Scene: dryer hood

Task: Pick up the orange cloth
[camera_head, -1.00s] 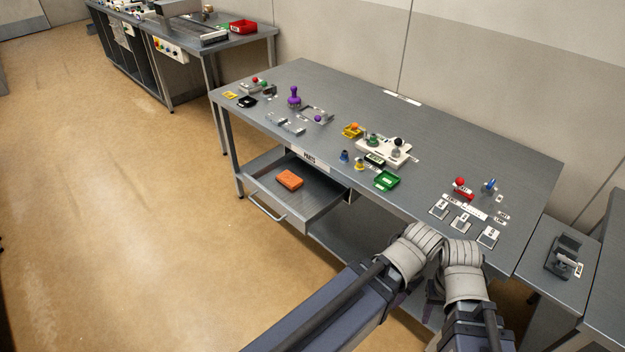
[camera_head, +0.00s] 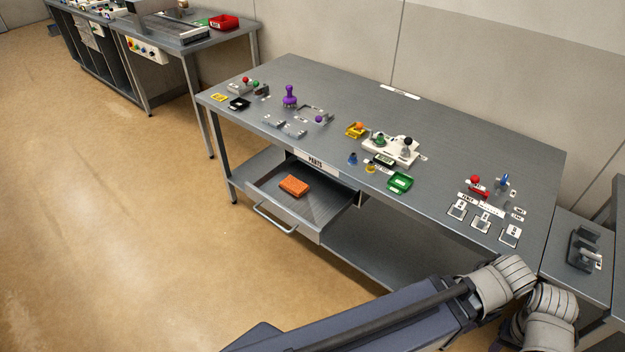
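The orange cloth (camera_head: 294,186) is a small folded block lying in the open drawer (camera_head: 325,214) under the tabletop's front edge. The drawer front carries a bar handle, and a label reading PARTS sits above it on the table edge. Nothing covers the cloth. My arms come in at the bottom right of the head view, well to the right of the drawer and apart from the cloth. Neither gripper's fingers show, so their state is hidden.
The grey worktable (camera_head: 450,134) holds a purple-handled tool (camera_head: 289,97), a green tray (camera_head: 399,183), a white fixture (camera_head: 391,151) and red and blue parts at the right. Another bench with a red bin (camera_head: 224,22) stands at the back left. Floor left of the drawer is clear.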

